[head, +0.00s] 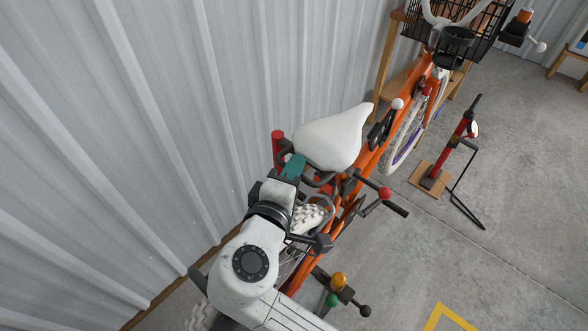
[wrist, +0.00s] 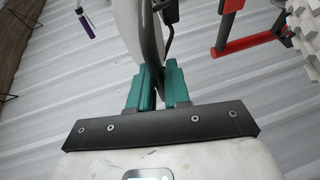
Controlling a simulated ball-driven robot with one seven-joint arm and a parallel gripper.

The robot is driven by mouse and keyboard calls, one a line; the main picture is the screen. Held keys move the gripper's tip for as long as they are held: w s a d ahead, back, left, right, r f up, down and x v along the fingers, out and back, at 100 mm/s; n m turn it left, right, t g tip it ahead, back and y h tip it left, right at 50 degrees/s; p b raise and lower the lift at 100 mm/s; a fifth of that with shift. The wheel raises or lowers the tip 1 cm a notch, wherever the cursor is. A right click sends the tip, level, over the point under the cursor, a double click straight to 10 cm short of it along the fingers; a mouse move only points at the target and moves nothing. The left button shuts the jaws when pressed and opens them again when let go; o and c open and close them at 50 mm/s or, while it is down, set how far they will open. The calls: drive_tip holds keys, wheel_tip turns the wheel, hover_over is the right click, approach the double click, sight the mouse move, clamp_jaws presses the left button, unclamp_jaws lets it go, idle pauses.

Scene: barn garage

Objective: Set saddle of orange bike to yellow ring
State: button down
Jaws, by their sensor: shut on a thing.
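The orange bike (head: 368,168) stands along the corrugated wall. Its white saddle (head: 331,137) faces up at the middle of the head view, and part of it shows pale in the wrist view (wrist: 127,24). My gripper (head: 293,166) is at the saddle's rear end. In the wrist view my teal fingers (wrist: 160,84) are shut on a dark curved bar (wrist: 151,45) at the saddle's rear. The seat post is mostly hidden under the saddle and behind my arm. I cannot make out a yellow ring in either view.
The wall (head: 150,110) is close on the left. A red floor pump (head: 462,133) on a wooden base stands on the right. A lever with a red ball (head: 384,193) and a clamp with a yellow knob (head: 338,281) stick out beside the bike.

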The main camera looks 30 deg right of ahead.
wheel_tip(320, 180, up, 6)
drive_tip(key=a+p, duration=0.2)
drive_tip(key=p, duration=0.3)
drive_tip(key=shift+s, duration=0.25)
drive_tip(key=shift+f, duration=0.1)
drive_tip(key=c, duration=1.2)
unclamp_jaws()
drive_tip(key=shift+f, duration=0.1)
drive_tip(key=shift+o, duration=0.2)
drive_tip(key=shift+s, duration=0.1)
drive_tip(key=b+v, duration=0.1)
drive_tip(key=v, duration=0.9)
drive_tip(key=shift+s+a, duration=0.25)
